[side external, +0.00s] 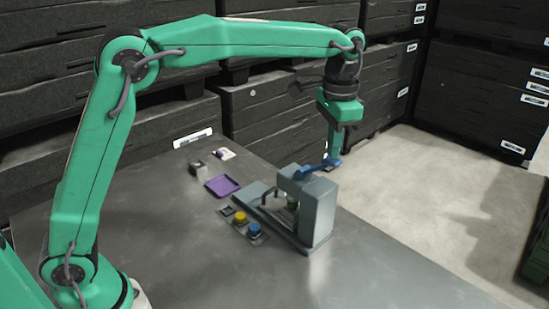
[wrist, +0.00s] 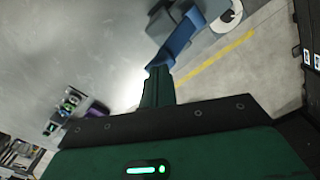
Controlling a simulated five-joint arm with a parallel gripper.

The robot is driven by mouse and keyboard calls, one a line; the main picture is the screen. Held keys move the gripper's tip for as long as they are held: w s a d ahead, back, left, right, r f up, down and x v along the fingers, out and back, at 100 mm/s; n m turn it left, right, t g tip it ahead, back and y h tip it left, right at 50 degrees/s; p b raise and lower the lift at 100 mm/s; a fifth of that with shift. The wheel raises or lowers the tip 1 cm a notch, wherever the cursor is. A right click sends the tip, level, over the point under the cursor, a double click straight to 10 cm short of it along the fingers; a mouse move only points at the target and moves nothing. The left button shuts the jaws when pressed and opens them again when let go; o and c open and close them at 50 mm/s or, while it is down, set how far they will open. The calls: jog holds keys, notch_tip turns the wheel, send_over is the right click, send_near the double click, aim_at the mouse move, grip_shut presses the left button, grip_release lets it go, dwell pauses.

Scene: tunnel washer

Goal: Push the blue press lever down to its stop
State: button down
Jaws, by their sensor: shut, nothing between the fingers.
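The blue press lever (side external: 316,169) sits on top of the grey press (side external: 320,212) in the side view. It reaches out to the right, past the press body, roughly level. My gripper (side external: 334,152) points down with its fingers shut and empty, right at the lever's outer end. In the wrist view the shut fingers (wrist: 157,78) end at the near end of the blue lever (wrist: 180,42). I cannot tell whether they touch it or hang just above. Part of the grey press (wrist: 163,22) shows behind the lever.
On the metal table (side external: 170,240) are a yellow button (side external: 239,218), a blue button (side external: 254,230), a purple tray (side external: 222,186) and a small box (side external: 198,168), all left of the press. Dark crates (side external: 270,108) stand behind. The table's front area is clear.

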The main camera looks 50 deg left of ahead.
jog(key=shift+f, duration=0.9)
